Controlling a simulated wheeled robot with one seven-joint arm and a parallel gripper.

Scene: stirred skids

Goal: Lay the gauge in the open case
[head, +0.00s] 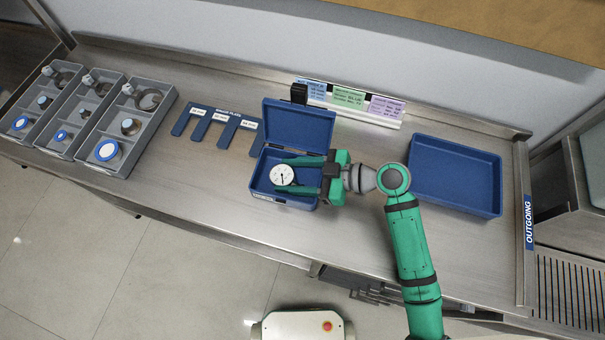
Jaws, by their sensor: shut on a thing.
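The gauge (282,175) is a round white dial with a dark needle. It shows over the inside of the open blue case (261,165), toward its left side. The case's lid (298,124) stands raised at the back. My gripper (284,176) reaches in from the right with its green fingers on either side of the gauge, shut on it. I cannot tell whether the gauge touches the case floor. The fingers and gripper body hide part of the case's interior and its right side.
Several grey trays (120,168) with round parts stand at the left. A blue forked plate (222,117) lies left of the case. Coloured cards (349,97) stand behind it. An empty blue tray (456,178) sits at the right. Bench front is clear.

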